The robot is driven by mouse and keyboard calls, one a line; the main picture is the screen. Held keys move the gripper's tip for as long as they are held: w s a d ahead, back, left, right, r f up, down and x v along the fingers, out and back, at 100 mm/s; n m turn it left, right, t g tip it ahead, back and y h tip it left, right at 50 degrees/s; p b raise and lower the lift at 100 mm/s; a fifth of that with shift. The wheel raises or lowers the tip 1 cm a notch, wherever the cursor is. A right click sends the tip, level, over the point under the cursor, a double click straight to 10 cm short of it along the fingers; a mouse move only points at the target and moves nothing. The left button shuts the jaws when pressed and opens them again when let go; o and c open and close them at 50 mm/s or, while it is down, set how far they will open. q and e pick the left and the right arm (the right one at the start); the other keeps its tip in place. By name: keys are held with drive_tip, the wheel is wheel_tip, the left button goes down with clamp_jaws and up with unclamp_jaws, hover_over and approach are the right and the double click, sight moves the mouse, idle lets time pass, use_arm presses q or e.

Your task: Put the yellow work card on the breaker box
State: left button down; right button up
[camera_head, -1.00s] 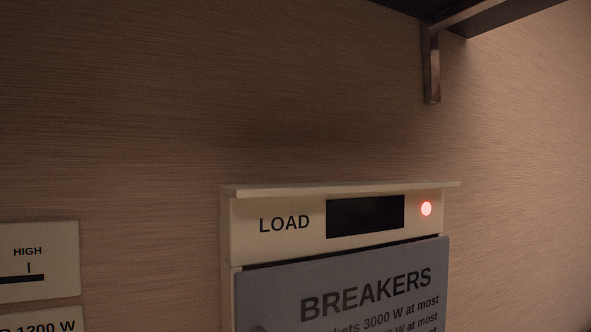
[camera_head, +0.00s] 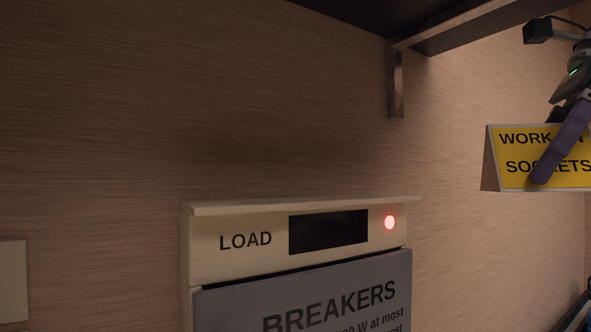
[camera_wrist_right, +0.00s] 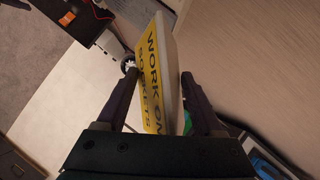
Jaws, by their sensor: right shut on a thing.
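The yellow work card (camera_head: 510,152) is a tent-shaped sign with black lettering about work on sockets, at the right edge of the head view. My right gripper (camera_head: 545,175) is shut on it and holds it in the air, right of and higher than the breaker box. The card also shows between the fingers in the right wrist view (camera_wrist_right: 160,70). The breaker box (camera_head: 230,222) is on the wall, with a LOAD label, a dark display, a lit red lamp and a grey BREAKERS door (camera_head: 340,285). Its flat top ledge (camera_head: 300,205) is bare. My left gripper is not in view.
A dark shelf (camera_head: 480,30) with a metal bracket (camera_head: 396,85) juts out above and right of the box. A pale panel (camera_head: 12,280) is on the wall at the left. The wall space directly above the box is clear.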

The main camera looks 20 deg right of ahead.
drive_tip(key=w+a, duration=0.8)
drive_tip(key=w, duration=0.1)
drive_tip(key=shift+w+a, duration=0.15)
drive_tip(key=shift+w, duration=0.05)
drive_tip(key=shift+w+a+r+p, duration=0.1)
drive_tip(key=shift+w+a+p, duration=0.2)
drive_tip(key=shift+w+a, duration=0.75)
drive_tip(key=shift+w+a+f+b, duration=0.1)
drive_tip(key=shift+w+f+b, duration=0.15)
drive_tip(key=shift+f+b, duration=0.2)
drive_tip(key=shift+b, duration=0.3)
drive_tip(key=o, duration=1.3)
drive_tip(key=shift+o, duration=0.2)
drive_tip(key=shift+s, duration=0.1)
